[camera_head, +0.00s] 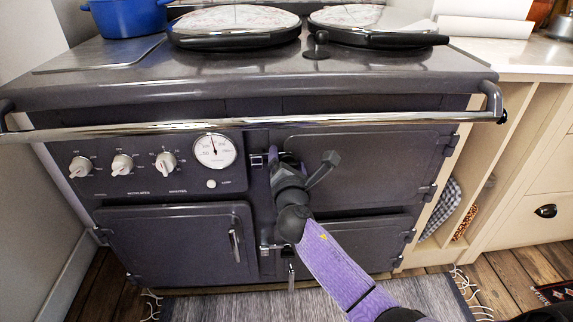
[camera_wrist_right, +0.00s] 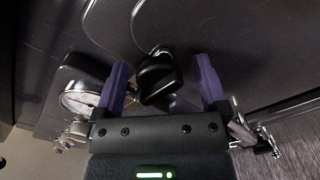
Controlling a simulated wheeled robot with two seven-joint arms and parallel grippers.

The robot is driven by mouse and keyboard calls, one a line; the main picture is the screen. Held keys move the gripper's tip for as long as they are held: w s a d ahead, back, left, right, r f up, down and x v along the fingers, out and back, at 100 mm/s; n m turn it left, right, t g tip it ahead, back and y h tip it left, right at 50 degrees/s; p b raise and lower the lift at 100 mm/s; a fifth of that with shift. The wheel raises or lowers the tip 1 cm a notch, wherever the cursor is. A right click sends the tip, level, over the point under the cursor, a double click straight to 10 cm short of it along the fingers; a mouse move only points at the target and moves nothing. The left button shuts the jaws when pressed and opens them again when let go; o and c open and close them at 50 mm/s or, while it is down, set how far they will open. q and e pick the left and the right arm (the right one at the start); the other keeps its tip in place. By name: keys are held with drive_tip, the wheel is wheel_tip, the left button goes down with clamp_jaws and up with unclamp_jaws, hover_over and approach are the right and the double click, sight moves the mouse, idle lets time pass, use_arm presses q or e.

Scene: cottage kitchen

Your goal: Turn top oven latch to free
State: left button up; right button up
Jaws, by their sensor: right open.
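The top oven door (camera_head: 365,160) is on the upper right of the dark grey range and looks closed. Its latch shows as a small chrome piece (camera_head: 257,159) at the door's left edge; the rest is hidden behind my right gripper in the head view. In the right wrist view the latch's black handle (camera_wrist_right: 158,78) with its chrome mount lies between the two purple fingers. My right gripper (camera_head: 275,160) is open around it, with a finger on each side (camera_wrist_right: 162,66). I cannot tell whether either finger touches it. My left gripper is not in view.
A chrome rail (camera_head: 400,119) runs across the range's front above the doors. A control panel with knobs and a round gauge (camera_head: 214,151) is left of the latch. The lower latch (camera_head: 268,249) is below, partly behind my arm. A grey rug (camera_head: 215,306) lies in front.

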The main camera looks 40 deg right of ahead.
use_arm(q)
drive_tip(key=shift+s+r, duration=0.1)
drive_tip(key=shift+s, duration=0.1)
use_arm(e)
drive_tip(key=c, duration=1)
drive_tip(key=shift+c, duration=1.2)
clamp_jaws()
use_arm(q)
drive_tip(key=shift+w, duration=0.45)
use_arm(e)
drive_tip(key=shift+s+f, duration=0.1)
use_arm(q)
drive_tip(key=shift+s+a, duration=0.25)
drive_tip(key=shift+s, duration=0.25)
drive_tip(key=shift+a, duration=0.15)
